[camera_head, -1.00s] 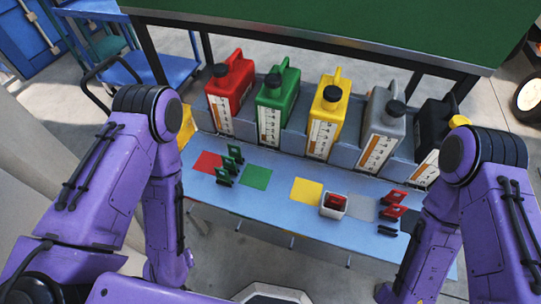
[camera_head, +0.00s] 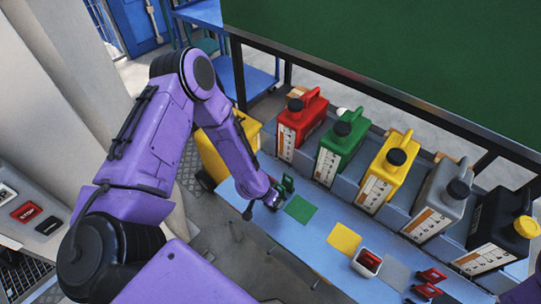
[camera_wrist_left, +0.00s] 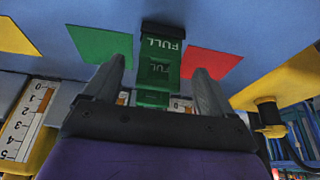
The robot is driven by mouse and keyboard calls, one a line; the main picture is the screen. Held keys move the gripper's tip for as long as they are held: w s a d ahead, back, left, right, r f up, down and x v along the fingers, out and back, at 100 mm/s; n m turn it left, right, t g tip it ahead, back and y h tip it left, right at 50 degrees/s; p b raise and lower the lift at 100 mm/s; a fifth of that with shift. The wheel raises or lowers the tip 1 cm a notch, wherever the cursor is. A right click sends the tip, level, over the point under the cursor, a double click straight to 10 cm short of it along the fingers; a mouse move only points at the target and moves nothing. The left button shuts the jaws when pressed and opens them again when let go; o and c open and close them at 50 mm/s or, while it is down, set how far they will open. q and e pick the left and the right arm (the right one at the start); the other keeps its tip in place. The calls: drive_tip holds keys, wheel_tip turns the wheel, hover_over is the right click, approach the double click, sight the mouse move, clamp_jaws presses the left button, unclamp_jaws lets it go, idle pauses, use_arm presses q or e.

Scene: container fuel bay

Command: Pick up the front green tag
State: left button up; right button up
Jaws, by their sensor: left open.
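The green tags stand upright on the blue table. In the left wrist view the front green tag (camera_wrist_left: 162,44), marked FULL, stands just beyond the fingertips, with a dark base or edge. The rear green tag (camera_wrist_left: 158,72) shows below it, between the fingers. In the head view one green tag (camera_head: 288,183) shows beside my left gripper (camera_head: 272,200), which hides the other. My left gripper (camera_wrist_left: 160,68) is open, its fingers on either side of the tags' line. Whether a finger touches a tag, I cannot tell. My right gripper is out of view.
The blue table (camera_head: 304,238) carries a green mat (camera_head: 300,209), a yellow mat (camera_head: 343,238) and a small white bin (camera_head: 367,262) holding a red piece. Red tags (camera_head: 430,276) stand at the right. Several jugs, including the red jug (camera_head: 302,122), line the back. A red mat (camera_wrist_left: 210,61) lies near the tags.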

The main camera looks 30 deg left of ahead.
use_arm(q)
drive_tip(key=shift+x, duration=1.25)
drive_tip(key=shift+r, duration=0.1)
drive_tip(key=c, duration=1.1)
drive_tip(key=shift+r, duration=0.3)
wheel_tip(320, 180, up, 3)
drive_tip(key=shift+f, duration=0.2)
drive_tip(key=s+d+r, duration=0.6)
drive_tip(key=s, duration=0.1)
drive_tip(key=s+d+r, duration=0.3)
drive_tip(key=r, duration=0.1)
drive_tip(key=shift+s+b, duration=0.3)
drive_tip(key=shift+s, duration=0.1)
